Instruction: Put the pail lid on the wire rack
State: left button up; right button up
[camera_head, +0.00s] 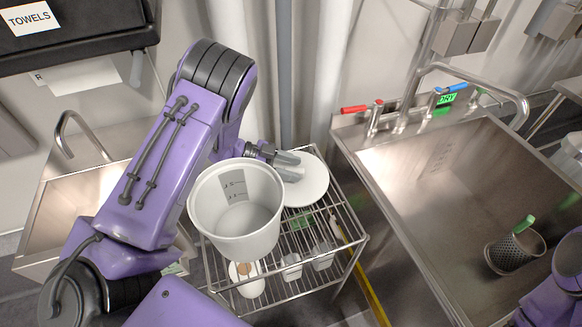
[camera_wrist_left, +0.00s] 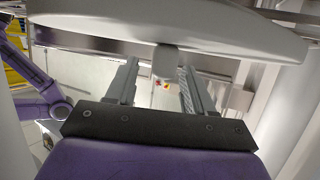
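The pail lid (camera_head: 312,184) is a round white disc at the back right of the wire rack (camera_head: 322,225). I cannot tell whether it touches the rack's top. In the left wrist view the lid (camera_wrist_left: 190,22) fills the top edge, with a short pale knob (camera_wrist_left: 166,62) between my fingers. My left gripper (camera_head: 293,167) is at the lid, and its fingers stand apart with a gap beside the knob in the wrist view (camera_wrist_left: 158,72). The white pail (camera_head: 237,236) stands at the rack's front left, in front of my left arm. My right gripper is out of view.
A sink (camera_head: 440,190) with a dark mesh cup (camera_head: 514,252) is on the right. A smaller sink (camera_head: 75,205) is at the left. White containers (camera_head: 292,266) sit on the lower shelf. Pipes and a wall stand close behind the rack.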

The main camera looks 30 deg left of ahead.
pick_arm(q)
jog(key=shift+s+d+f, duration=0.15)
jog(key=shift+s, duration=0.05)
jog(key=shift+w+r, duration=0.1)
jog(key=shift+r, duration=0.35)
jog(key=v, duration=0.7)
jog(key=shift+a+r, duration=0.2)
jog(key=shift+a, duration=0.15)
